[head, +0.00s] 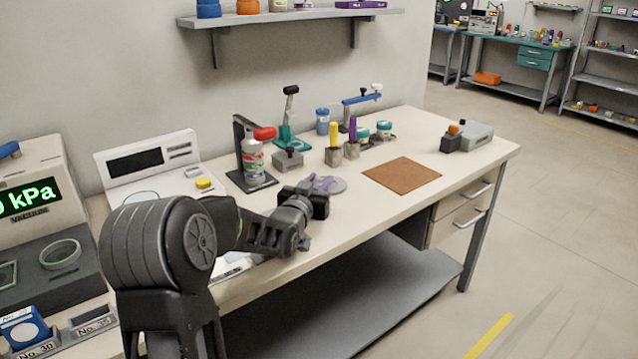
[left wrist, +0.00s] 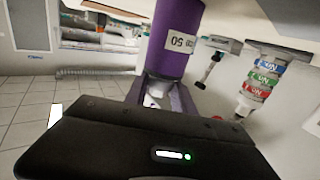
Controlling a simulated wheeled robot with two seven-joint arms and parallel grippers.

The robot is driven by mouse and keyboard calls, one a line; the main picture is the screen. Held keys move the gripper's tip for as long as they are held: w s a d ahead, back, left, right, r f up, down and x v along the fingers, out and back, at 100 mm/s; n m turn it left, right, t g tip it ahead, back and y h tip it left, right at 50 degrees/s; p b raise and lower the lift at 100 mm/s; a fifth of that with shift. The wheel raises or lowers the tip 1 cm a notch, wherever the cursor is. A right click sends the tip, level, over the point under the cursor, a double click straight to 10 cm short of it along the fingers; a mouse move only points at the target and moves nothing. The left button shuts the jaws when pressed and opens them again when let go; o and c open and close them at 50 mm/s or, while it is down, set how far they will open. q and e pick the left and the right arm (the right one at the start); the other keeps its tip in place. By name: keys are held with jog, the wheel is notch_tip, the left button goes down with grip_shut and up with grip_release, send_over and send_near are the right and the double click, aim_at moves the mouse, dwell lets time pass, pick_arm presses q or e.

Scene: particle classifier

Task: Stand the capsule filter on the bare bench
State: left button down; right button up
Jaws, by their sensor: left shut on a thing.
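My left gripper (head: 306,205) reaches in low over the front half of the bench (head: 372,205). It is shut on a purple cylinder with a white label reading 50, which I take to be the capsule filter (left wrist: 172,30). In the left wrist view the cylinder rises from between the jaws (left wrist: 160,98). I cannot tell whether the filter touches the bench. My right gripper is not in view.
A brown mat (head: 402,174) lies right of the gripper. Behind stand a red-capped bottle (head: 253,162) in a dark stand and yellow (head: 334,135) and purple (head: 353,129) upright pieces in grey blocks. A grey device (head: 470,136) stands far right. Bench around the mat is clear.

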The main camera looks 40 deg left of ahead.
pick_arm(q)
jog(key=c, duration=1.5)
grip_release()
jog(key=shift+f, duration=0.1)
jog(key=o, duration=0.4)
jog(key=shift+o, duration=0.2)
jog(key=shift+r, duration=0.2)
jog(key=v, duration=1.2)
